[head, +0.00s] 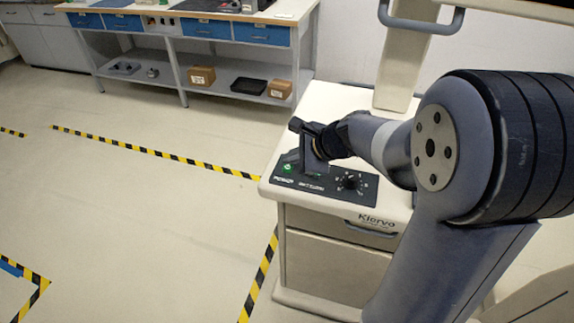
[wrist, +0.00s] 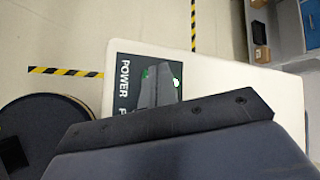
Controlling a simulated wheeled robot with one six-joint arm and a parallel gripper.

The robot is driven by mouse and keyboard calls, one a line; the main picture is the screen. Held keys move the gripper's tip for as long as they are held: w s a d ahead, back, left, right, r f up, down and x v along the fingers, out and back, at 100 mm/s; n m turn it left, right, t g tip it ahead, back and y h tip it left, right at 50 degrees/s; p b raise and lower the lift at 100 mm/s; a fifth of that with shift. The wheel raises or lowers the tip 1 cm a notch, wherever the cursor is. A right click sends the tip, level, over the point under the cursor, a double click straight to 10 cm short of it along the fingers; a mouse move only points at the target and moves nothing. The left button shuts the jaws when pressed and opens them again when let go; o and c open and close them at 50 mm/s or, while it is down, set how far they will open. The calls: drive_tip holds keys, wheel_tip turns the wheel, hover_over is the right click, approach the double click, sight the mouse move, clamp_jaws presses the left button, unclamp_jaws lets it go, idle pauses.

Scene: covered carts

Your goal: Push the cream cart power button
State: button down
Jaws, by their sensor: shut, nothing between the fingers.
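The cream cart (head: 330,102) has a black control panel (head: 335,186) on its top near the front edge. A lit green power button (head: 287,167) shows above the POWER label at the panel's left end. In the wrist view, the POWER lettering (wrist: 125,76) is readable, and green shows on both sides of the fingers. My gripper (head: 312,165) is shut and empty, pointing down over the left part of the panel, close to the button. The fingers (wrist: 158,88) hide part of the panel. I cannot tell whether they touch it.
A dark knob (head: 350,180) sits on the panel's right part. A cart handle (head: 425,22) rises behind at the upper right. A workbench (head: 200,60) with blue drawers and boxes stands at the back. Striped floor tape (head: 150,149) crosses the open floor at left.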

sight(292, 168)
drive_tip(key=shift+f, duration=0.15)
drive_tip(key=shift+f+b, duration=0.3)
drive_tip(key=shift+b, duration=0.1)
drive_tip(key=shift+f, duration=0.25)
idle(0.5)
drive_tip(key=shift+r+p, duration=0.35)
drive_tip(key=shift+r, duration=0.35)
drive_tip(key=shift+r, duration=0.1)
wheel_tip(292, 168, up, 6)
drive_tip(key=p, duration=0.5)
drive_tip(key=c, duration=2.2)
unclamp_jaws()
